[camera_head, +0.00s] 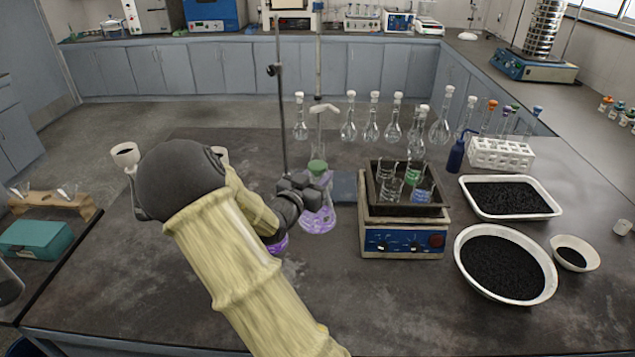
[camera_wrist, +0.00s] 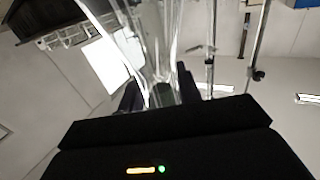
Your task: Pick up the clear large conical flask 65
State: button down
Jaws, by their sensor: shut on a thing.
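My gripper (camera_wrist: 160,90) is shut on a clear glass vessel, taken to be the large conical flask (camera_wrist: 152,45), whose walls rise between the two dark fingers in the wrist view. A greenish patch shows low in the glass. In the head view my gripper (camera_head: 304,188) is beside the metal stand, partly hidden by my arm. A conical flask with purple liquid (camera_head: 318,218) stands just behind it on the bench. I cannot read a number on any glass, and the held flask's full outline is hidden.
A metal stand rod (camera_head: 281,110) rises close to my gripper. A hotplate (camera_head: 403,241) bearing a dark tray of beakers stands to the right. White dishes of black grains (camera_head: 462,278) lie further right. Several stoppered flasks (camera_head: 372,130) stand behind. The bench's front right is clear.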

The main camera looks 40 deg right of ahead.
aim_at(317, 164)
jog(key=shift+r, duration=0.35)
dwell(0.5)
jog(key=shift+r+p, duration=2.15)
jog(key=shift+r, duration=0.35)
jog(key=shift+f, duration=0.1)
